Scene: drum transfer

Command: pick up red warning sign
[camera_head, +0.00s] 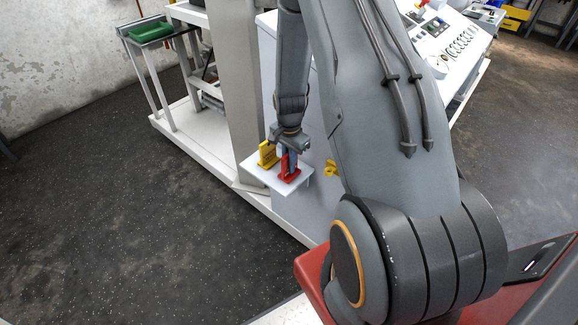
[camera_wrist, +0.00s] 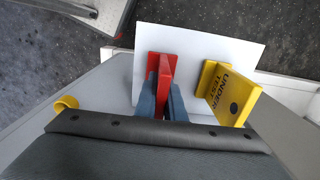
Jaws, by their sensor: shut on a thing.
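The red warning sign (camera_head: 289,177) stands upright on a small white shelf (camera_head: 255,172) at the side of a light grey machine cabinet. In the wrist view the red sign (camera_wrist: 165,73) is upright between the fingers of my gripper (camera_wrist: 162,98). My gripper (camera_head: 289,160) points down at the shelf and is shut on the red sign. The sign's base appears to be on or very near the shelf; I cannot tell which. The lower part of the sign's near side is hidden by the fingers.
A yellow "UNDER TEST" sign (camera_wrist: 232,95) stands close beside the red one, also visible in the head view (camera_head: 267,154). A yellow handle-like part (camera_head: 331,168) is on the cabinet. A white frame post (camera_head: 235,80) rises behind. Open dark floor (camera_head: 120,200) lies to the left.

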